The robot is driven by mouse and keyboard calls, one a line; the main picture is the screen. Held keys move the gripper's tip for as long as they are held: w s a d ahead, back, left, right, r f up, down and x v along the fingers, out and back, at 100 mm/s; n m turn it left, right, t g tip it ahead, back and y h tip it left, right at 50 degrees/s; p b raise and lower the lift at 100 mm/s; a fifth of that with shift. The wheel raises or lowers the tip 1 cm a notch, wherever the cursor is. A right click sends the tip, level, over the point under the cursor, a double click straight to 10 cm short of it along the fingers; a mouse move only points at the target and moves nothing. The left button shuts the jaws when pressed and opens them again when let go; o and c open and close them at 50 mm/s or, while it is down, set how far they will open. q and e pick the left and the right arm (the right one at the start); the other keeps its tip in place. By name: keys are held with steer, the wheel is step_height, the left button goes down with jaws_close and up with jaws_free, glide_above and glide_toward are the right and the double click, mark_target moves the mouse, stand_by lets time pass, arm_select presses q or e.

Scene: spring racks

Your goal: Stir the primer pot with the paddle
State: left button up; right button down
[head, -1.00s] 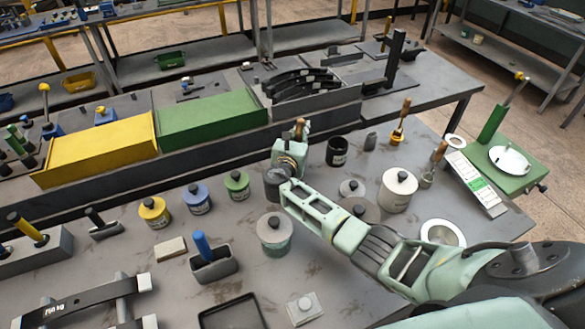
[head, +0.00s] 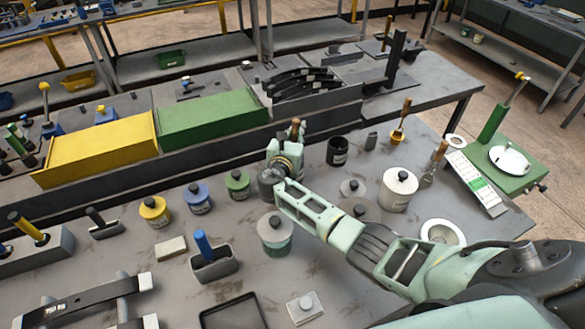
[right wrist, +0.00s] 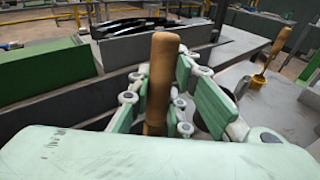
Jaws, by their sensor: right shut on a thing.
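The paddle (head: 295,127) shows as an upright wooden handle above my right gripper (head: 285,157). In the right wrist view the handle (right wrist: 161,75) stands between the green fingers, which are shut on it. A small dark grey pot (head: 267,187), which looks like the primer pot, stands right below the gripper, partly covered by my wrist. The paddle's lower end is hidden, so I cannot see how deep in the pot it is. My left gripper is not in view.
Lidded pots in yellow (head: 154,211), blue (head: 197,198) and green (head: 237,184) stand to the left. A black cup (head: 337,151) stands to the right. Green (head: 212,119) and yellow (head: 100,148) bins line the bench's back. A grey lidded can (head: 275,232) stands in front.

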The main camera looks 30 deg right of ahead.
mark_target(295, 122)
step_height(295, 122, up, 3)
steer(key=shift+f+p, duration=0.1)
steer(key=shift+p, duration=0.95)
steer(key=shift+r+p, duration=0.4)
steer(key=shift+r, duration=2.3)
steer(key=shift+r, duration=2.95)
steer(key=shift+f, duration=0.1)
